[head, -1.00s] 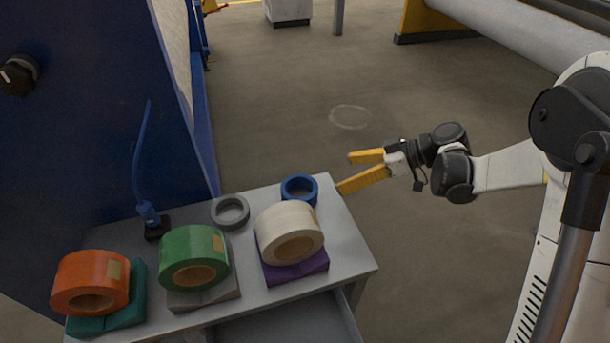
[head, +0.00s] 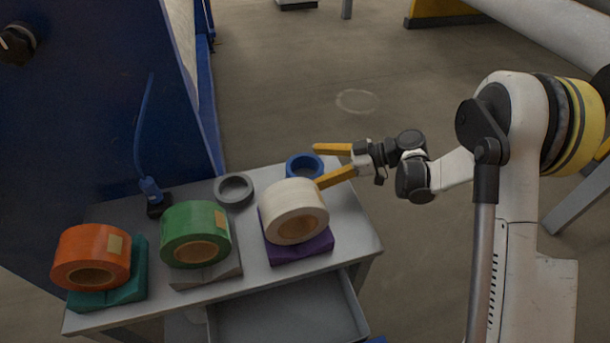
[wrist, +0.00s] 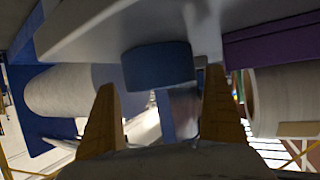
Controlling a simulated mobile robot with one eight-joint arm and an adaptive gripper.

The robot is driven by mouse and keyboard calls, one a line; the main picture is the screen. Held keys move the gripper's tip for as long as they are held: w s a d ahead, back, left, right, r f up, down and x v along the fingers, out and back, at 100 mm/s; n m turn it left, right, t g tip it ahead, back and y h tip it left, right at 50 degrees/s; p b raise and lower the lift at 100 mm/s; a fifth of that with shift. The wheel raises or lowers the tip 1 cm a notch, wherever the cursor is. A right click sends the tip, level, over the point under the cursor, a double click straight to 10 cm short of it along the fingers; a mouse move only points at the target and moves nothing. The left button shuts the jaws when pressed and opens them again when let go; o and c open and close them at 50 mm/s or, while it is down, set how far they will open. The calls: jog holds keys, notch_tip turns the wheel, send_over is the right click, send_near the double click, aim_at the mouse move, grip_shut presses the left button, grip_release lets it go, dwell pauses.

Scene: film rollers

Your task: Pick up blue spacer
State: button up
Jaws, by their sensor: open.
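The blue spacer (head: 304,166) is a short ring lying on the grey table top (head: 352,225), at its back right, behind the white roll. In the wrist view the blue spacer (wrist: 158,66) shows ahead, between the two yellow fingers and beyond their tips. My gripper (head: 318,165) is open and empty, at the right of the spacer. In the head view its fingers overlap the spacer's right side; I cannot tell whether they touch it. The wrist view (wrist: 165,90) shows the fingers spread wide apart.
A white roll (head: 295,208) on a purple block (head: 300,248) stands close in front of the spacer. A grey ring (head: 234,189) lies to its left. Green (head: 195,228) and orange (head: 92,250) rolls stand further left. An open drawer (head: 290,315) is below.

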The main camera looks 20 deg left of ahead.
jog(key=x, duration=0.3)
jog(key=shift+f+b, duration=0.1)
jog(key=shift+b, duration=0.3)
jog(key=c, duration=1.2)
notch_tip(320, 180, up, 11)
jog(key=p, duration=0.5)
notch_tip(320, 180, up, 7)
jog(key=p, duration=0.4)
send_over(304, 170)
jog(key=s+d, duration=0.1)
jog(key=s, duration=0.2)
jog(key=w+d+m+t+h+b, duration=0.1)
jog(key=w+d+m+t, duration=0.1)
jog(key=d+m+t, duration=0.5)
jog(key=w+d+m+t+h+b, duration=0.2)
jog(key=w+d+t, duration=0.1)
jog(key=d, duration=0.8)
jog(key=s+d+m+t+h, duration=0.2)
jog(key=d+m+h, duration=0.1)
jog(key=d, duration=0.5)
jog(key=s+d+m+t+h+b, duration=0.1)
jog(key=s+d+m+t+h, duration=0.1)
jog(key=d, duration=0.6)
jog(key=shift+s+d+r+m+t+h, duration=0.25)
jog(key=shift+d+r+m+t+h, duration=0.15)
jog(key=shift+m+h, duration=0.5)
jog(key=shift+a, duration=0.1)
